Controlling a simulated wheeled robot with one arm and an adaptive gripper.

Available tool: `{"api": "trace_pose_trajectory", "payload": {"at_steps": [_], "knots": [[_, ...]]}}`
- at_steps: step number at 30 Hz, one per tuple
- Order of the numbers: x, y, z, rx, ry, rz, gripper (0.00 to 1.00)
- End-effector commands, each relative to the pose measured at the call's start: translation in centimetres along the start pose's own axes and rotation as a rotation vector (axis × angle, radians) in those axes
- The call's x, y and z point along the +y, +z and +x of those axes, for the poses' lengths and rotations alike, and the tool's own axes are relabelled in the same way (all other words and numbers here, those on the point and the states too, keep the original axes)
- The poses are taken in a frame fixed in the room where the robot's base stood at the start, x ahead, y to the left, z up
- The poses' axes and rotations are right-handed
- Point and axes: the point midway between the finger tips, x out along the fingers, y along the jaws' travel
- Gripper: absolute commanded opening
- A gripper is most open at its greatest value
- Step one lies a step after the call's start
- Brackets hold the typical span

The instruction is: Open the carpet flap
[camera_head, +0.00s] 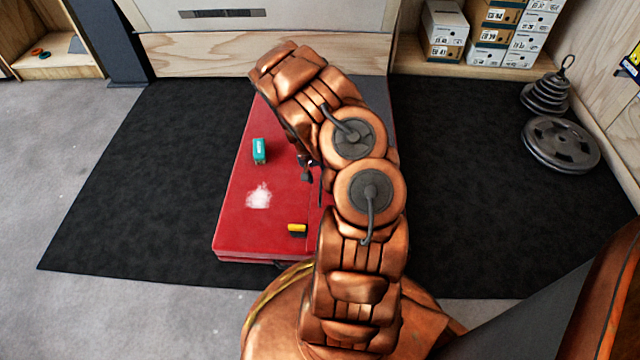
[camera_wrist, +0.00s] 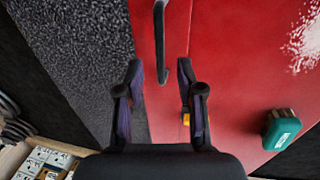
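The carpet flap appears as a grey speckled surface (camera_wrist: 85,50) in the wrist view, left of a red strip of the pad. In the head view its grey surface (camera_head: 382,105) shows in part behind my arm. A dark bar-shaped handle (camera_wrist: 160,45) runs along the red strip. My gripper (camera_wrist: 161,72) is open, its two fingers apart. The handle's lower end lies in line with the gap between the fingertips; I cannot tell whether they touch it. In the head view my gripper (camera_head: 307,170) is small and partly hidden by my arm over the red pad (camera_head: 235,225).
A teal block (camera_head: 259,151), a white chalk patch (camera_head: 258,195) and a yellow-and-black item (camera_head: 297,228) are on the pad. Weight plates (camera_head: 560,145) and shoe boxes (camera_head: 445,28) stand at the right and back. The black floor mat (camera_head: 140,160) is clear at left.

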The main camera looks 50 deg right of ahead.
Motion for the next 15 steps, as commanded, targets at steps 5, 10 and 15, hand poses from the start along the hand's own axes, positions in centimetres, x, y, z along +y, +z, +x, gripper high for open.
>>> {"api": "trace_pose_trajectory", "payload": {"at_steps": [5, 10, 15], "knots": [[0.0, 0.1, 2.7, -0.004, 0.001, -0.001, 0.37], [0.1, 0.1, 3.6, -0.003, 0.001, 0.001, 0.37], [0.1, 0.1, 3.8, -0.002, 0.001, 0.0, 0.37]]}}
